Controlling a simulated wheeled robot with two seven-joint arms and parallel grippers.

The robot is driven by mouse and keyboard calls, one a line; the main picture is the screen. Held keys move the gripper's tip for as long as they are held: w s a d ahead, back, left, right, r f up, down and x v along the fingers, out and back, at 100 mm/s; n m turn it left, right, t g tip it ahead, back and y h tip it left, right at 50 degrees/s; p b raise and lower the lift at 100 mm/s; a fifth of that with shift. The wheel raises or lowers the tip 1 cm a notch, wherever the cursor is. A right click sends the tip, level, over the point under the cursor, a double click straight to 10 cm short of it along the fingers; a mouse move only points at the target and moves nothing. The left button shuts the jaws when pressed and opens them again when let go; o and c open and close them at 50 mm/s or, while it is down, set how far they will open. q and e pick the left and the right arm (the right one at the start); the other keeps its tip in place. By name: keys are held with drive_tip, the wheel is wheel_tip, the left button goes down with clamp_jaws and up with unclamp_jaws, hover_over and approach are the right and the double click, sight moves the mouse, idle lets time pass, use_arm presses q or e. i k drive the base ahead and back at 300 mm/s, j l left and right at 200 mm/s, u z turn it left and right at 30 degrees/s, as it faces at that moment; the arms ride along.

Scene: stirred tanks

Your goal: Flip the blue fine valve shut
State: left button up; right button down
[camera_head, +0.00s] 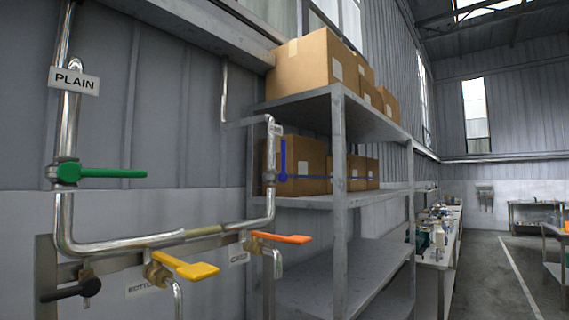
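The blue valve (283,163) sits on the right-hand vertical silver pipe (270,150), in front of the shelf boxes. A broad blue bar points straight up from its pivot, and a thinner blue piece reaches right, about level. I cannot tell which part is the lever, or whether the valve is open or shut. A small tag (276,129) near the pipe's top is too angled to read. Neither of my grippers is in view.
A green lever (115,172) points right on the pipe tagged PLAIN (74,81). Yellow (190,267), orange (282,237) and black (65,292) levers sit lower. Grey shelving (338,200) with cardboard boxes (305,72) stands close right of the blue valve. Open floor (490,265) lies far right.

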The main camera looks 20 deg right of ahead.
sight(283, 157)
drive_tip(key=i+l+u, duration=0.1)
drive_tip(key=l+u, duration=0.35)
drive_tip(key=l, duration=0.15)
drive_tip(key=l+u, duration=0.5)
drive_tip(key=k+l+u, duration=0.15)
drive_tip(key=l+u, duration=0.3)
drive_tip(key=l, duration=0.25)
